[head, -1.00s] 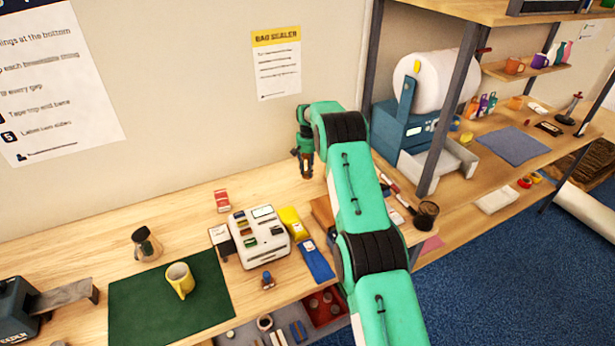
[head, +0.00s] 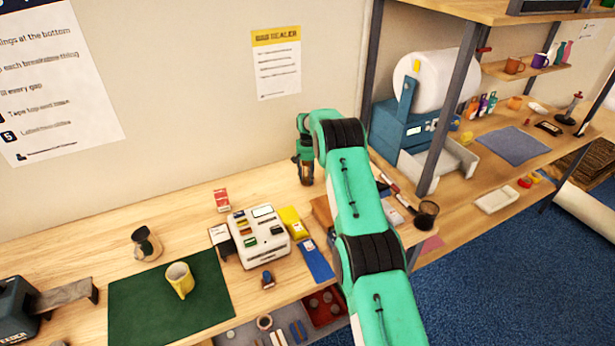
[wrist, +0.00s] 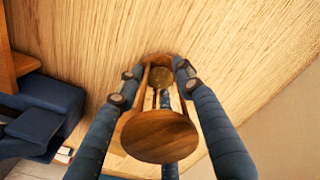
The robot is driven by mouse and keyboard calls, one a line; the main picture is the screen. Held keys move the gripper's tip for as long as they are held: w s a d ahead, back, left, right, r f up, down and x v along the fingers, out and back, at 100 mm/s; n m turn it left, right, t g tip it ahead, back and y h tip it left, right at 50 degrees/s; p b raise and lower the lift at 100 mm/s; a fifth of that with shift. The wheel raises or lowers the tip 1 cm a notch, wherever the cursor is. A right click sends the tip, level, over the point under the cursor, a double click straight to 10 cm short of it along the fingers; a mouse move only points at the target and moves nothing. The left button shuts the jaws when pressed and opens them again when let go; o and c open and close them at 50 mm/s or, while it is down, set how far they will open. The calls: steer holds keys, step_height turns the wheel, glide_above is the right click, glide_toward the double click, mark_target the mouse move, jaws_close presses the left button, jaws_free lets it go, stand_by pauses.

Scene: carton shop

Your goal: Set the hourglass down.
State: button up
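The hourglass (wrist: 160,137) has round wooden end discs and posts. In the wrist view its near disc faces the camera, and its far end points at the pale wooden tabletop (wrist: 240,60). My gripper (wrist: 156,76) has its dark blue fingers closed around the hourglass, with fingertips at its sides near the far end. In the head view the hourglass (head: 306,175) is small and upright under my wrist, at the back of the bench by the wall. Its base is at or very near the tabletop; I cannot tell whether it touches.
A shelf post (head: 447,125) rises at right. Bare bench lies left of the hourglass.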

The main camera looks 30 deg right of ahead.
steer(key=shift+r, duration=0.15)
steer(key=shift+r, duration=6)
